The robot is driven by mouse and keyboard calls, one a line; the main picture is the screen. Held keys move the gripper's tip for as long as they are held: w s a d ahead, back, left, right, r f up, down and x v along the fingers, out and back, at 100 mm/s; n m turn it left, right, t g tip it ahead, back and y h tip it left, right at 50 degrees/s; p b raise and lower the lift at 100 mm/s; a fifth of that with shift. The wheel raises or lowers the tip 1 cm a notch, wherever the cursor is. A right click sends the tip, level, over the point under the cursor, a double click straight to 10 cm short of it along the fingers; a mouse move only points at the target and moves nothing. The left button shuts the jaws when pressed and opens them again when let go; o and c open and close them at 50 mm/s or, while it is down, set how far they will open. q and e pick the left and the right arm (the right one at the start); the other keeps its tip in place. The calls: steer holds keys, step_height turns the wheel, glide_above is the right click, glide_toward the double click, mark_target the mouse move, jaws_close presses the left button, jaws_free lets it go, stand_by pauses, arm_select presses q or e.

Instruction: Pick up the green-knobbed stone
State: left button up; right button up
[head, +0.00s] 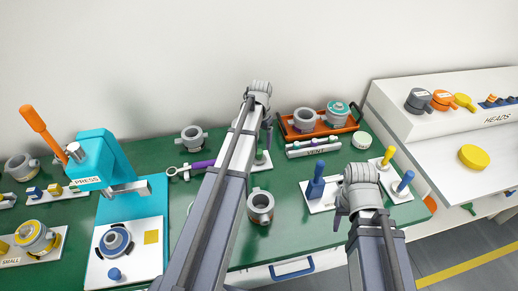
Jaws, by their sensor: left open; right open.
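I cannot make out a green-knobbed stone for certain. A small white plate (265,163) with a dark upright piece shows just right of my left forearm, which hides part of it; the colour of that piece is unclear. My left gripper (266,125) is open near the back of the table, above that plate, mostly hidden by its own wrist. My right gripper (341,208) is open at the right of the table, beside a blue-knobbed block (316,187) on a white plate. A yellow knob (388,156) and a blue knob (405,181) stand further right.
A turquoise press (103,160) with an orange lever stands at the left. A grey cup (260,206) stands between my arms. An orange tray (319,131) with round parts is at the back, behind a VENT rack (314,148). A white HEADS shelf (480,117) bounds the right.

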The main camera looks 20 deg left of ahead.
mark_target(259, 151)
arm_select(q)
steer(key=shift+w+a, duration=0.25)
steer(key=shift+s+f+b, duration=0.15)
steer(key=shift+f+b, duration=0.3)
steer(key=shift+b, duration=0.1)
steer(key=shift+f+b, duration=0.75)
steer(key=shift+f, duration=0.1)
arm_select(e)
step_height(259, 151, down, 3)
steer(key=shift+w+r, duration=0.15)
steer(key=shift+r, duration=0.05)
steer(key=shift+f, duration=0.1)
arm_select(q)
steer(key=f+b, duration=0.5)
steer(key=shift+w+a+f, duration=0.15)
steer(key=shift+w, duration=0.05)
arm_select(e)
step_height(259, 151, down, 5)
steer(key=shift+f, duration=0.1)
arm_select(q)
steer(key=shift+c, duration=0.4)
